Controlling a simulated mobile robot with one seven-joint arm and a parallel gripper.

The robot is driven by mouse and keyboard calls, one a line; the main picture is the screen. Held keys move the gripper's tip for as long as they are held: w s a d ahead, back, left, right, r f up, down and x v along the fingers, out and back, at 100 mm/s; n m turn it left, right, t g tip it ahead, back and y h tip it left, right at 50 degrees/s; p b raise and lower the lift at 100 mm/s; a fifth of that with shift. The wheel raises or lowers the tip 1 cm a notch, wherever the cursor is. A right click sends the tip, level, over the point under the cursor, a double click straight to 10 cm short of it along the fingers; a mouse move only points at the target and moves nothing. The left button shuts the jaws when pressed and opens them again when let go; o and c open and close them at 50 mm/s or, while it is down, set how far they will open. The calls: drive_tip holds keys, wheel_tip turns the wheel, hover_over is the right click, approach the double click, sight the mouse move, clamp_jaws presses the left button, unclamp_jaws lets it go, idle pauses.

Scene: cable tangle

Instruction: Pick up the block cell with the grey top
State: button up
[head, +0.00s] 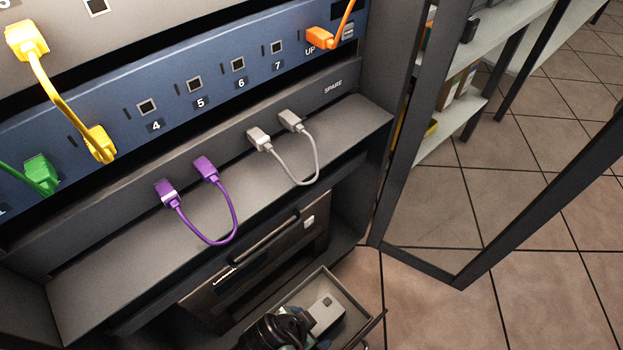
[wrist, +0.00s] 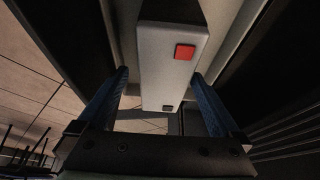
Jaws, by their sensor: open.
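The block cell with the grey top (head: 327,312) is in the open drawer at the bottom of the head view. It is a pale grey box with a small dark mark. In the wrist view the pale block (wrist: 165,85) carries a red square and a small dark square. My gripper (wrist: 160,75) is open, with one blue-grey finger on each side of the block. I cannot tell whether either finger touches it. In the head view my dark gripper (head: 300,318) is beside the block's left end and hides part of the drawer.
The drawer's rim (head: 372,328) stands close around the block. Above it are a dark shelf (head: 345,125), a purple cable (head: 230,225) and a grey cable (head: 314,170). An open cabinet door frame (head: 530,220) stands at the right, with tiled floor beyond.

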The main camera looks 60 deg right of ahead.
drive_tip(key=shift+w+b+x, duration=0.15)
drive_tip(key=shift+b+x, duration=1.15)
drive_tip(key=shift+x, duration=0.3)
drive_tip(key=shift+w+b+x, duration=0.2)
drive_tip(key=shift+b+x, duration=1.1)
drive_tip(key=shift+x, duration=0.35)
drive_tip(key=shift+r, duration=0.1)
drive_tip(key=shift+c, duration=0.2)
clamp_jaws()
drive_tip(key=shift+w+d+r, duration=0.1)
drive_tip(key=shift+r, duration=0.05)
